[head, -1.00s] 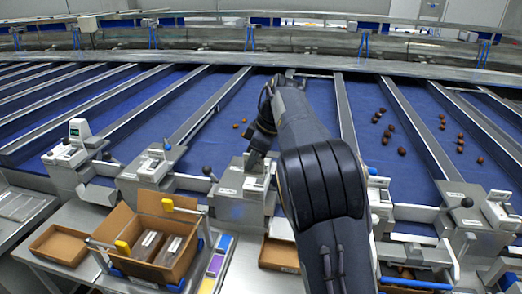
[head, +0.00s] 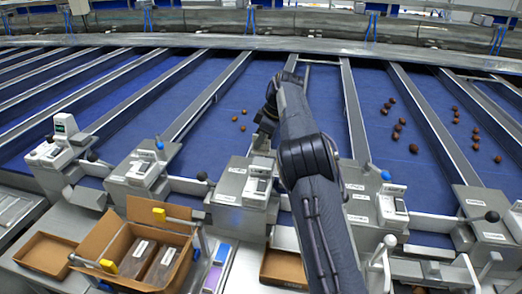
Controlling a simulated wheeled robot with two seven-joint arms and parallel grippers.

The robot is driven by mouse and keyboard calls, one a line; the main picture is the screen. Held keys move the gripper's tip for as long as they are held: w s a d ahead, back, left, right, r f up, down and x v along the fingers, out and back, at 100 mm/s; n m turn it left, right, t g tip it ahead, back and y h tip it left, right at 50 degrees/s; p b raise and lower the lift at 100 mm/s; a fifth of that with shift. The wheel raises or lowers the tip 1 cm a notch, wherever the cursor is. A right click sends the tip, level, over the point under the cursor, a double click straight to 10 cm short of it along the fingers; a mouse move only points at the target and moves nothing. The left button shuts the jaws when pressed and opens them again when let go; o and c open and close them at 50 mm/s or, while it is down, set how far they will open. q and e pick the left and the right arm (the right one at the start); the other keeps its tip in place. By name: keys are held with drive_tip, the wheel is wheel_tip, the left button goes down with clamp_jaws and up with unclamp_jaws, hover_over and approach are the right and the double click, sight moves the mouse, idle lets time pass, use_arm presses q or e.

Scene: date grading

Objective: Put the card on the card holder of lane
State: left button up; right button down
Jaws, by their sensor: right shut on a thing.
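My right arm reaches from the bottom up the middle of the head view. Its dark gripper (head: 262,142) is above and just behind the middle lane's metal end unit (head: 239,196). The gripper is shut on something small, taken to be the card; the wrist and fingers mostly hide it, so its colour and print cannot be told. A pale labelled holder-like piece (head: 261,170) stands on that unit, just below the fingertips. I cannot tell whether they touch. My left gripper is not in view.
Blue lanes with metal dividers (head: 356,125) run behind the units; brown dates (head: 413,148) lie on some. In front are an open carton (head: 187,251) with packs, a shallow brown tray (head: 46,253) and coloured cards (head: 222,252). Neighbouring units have ball-topped levers (head: 386,175).

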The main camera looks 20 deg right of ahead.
drive_tip(key=shift+w+d+f, duration=0.2)
drive_tip(key=shift+w+f, duration=0.05)
drive_tip(key=shift+f, duration=0.2)
drive_tip(key=shift+w+d+f, duration=0.15)
drive_tip(key=shift+w+f, duration=0.1)
drive_tip(key=shift+f, duration=0.15)
drive_tip(key=shift+w+d+f, duration=0.35)
drive_tip(key=shift+w+f, duration=0.15)
drive_tip(key=shift+f, duration=1.7)
drive_tip(key=shift+f, duration=0.15)
drive_tip(key=c, duration=1.6)
unclamp_jaws()
drive_tip(key=shift+o, duration=0.2)
drive_tip(key=v, duration=1.2)
